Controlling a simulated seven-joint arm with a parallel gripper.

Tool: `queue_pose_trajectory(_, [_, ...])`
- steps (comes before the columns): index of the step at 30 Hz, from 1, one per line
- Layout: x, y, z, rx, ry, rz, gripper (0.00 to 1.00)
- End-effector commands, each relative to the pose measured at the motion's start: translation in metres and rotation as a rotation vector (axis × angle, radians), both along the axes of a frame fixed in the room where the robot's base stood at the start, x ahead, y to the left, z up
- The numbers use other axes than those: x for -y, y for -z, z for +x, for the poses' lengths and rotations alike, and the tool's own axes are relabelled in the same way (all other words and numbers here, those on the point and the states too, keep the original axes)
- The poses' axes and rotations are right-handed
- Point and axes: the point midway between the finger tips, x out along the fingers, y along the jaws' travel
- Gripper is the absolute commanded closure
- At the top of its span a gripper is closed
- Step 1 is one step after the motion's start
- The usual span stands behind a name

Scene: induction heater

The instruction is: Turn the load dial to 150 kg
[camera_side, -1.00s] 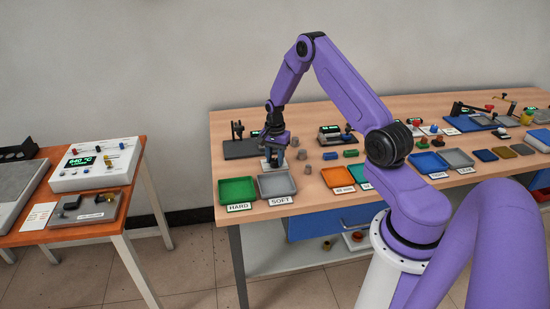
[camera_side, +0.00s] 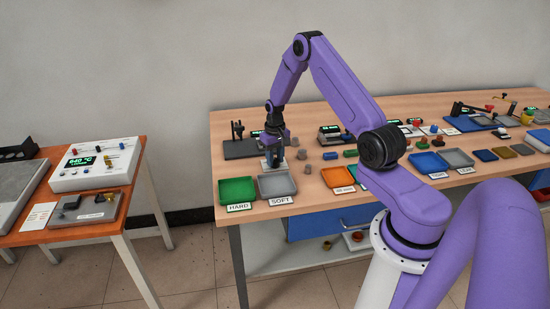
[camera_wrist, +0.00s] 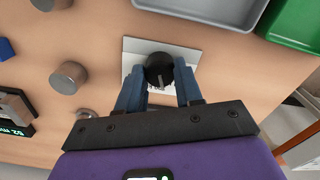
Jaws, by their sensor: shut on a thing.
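The load dial (camera_wrist: 159,68) is a round black knob with a pale pointer line, on a white plate (camera_wrist: 132,47) in the wrist view. My gripper (camera_wrist: 159,82) is shut on the dial, with one blue finger on each side of it. The plate's markings are mostly hidden by the fingers, so the setting cannot be read.
The grey SOFT tray (camera_side: 277,187) and green HARD tray (camera_side: 238,191) stand in front of the plate. Several grey cylinders stand beside it, one (camera_wrist: 68,77) near my fingers. A dark device with a green display (camera_wrist: 14,112) is at the wrist view's left edge.

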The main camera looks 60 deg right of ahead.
Motion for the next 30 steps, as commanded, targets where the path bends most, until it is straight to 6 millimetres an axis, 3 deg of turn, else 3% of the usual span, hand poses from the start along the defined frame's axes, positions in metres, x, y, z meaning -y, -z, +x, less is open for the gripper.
queue_pose_trajectory(15, [-0.0005, -0.0002, -0.0001, -0.001, -0.353, 0.000, 0.95])
queue_pose_trajectory(30, [-0.0004, -0.0002, -0.0002, -0.001, -0.427, 0.000, 0.95])
